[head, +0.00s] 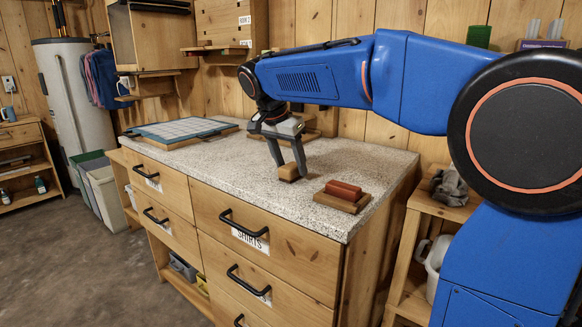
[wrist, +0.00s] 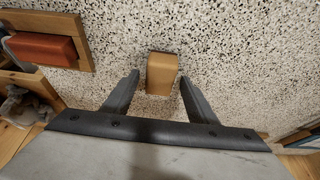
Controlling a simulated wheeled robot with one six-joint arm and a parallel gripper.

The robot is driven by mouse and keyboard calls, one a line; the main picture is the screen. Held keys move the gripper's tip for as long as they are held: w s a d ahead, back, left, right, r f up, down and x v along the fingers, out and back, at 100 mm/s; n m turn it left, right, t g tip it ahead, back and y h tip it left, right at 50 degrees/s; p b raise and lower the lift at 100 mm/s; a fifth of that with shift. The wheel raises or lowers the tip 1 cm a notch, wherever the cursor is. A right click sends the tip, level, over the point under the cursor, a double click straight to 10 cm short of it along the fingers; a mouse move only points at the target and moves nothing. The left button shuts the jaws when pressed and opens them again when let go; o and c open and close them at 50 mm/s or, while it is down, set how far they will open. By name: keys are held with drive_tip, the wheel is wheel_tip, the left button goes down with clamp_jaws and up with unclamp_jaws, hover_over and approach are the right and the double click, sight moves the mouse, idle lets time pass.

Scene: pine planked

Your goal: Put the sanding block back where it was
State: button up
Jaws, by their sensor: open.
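A small tan block (head: 288,173), which looks like the sanding block, sits on the speckled countertop (head: 240,158). My gripper (head: 291,169) is open and reaches down over it. In the wrist view the tan block (wrist: 162,72) lies ahead of and between my two finger tips (wrist: 160,78), with a gap on each side. I cannot tell how high the tips are above the counter. A red-brown block (head: 344,189) rests on a shallow wooden tray (head: 330,201) to the right; both also show at the upper left of the wrist view.
A blue-framed board with a pale grid (head: 178,130) lies at the counter's left end. Another low wooden piece (head: 310,134) is partly hidden behind my gripper. The counter between the board and my gripper is clear. A wooden shelf unit (head: 440,212) stands at the right.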

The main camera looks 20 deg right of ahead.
drive_tip(key=v, duration=1.1)
drive_tip(key=shift+d, duration=0.1)
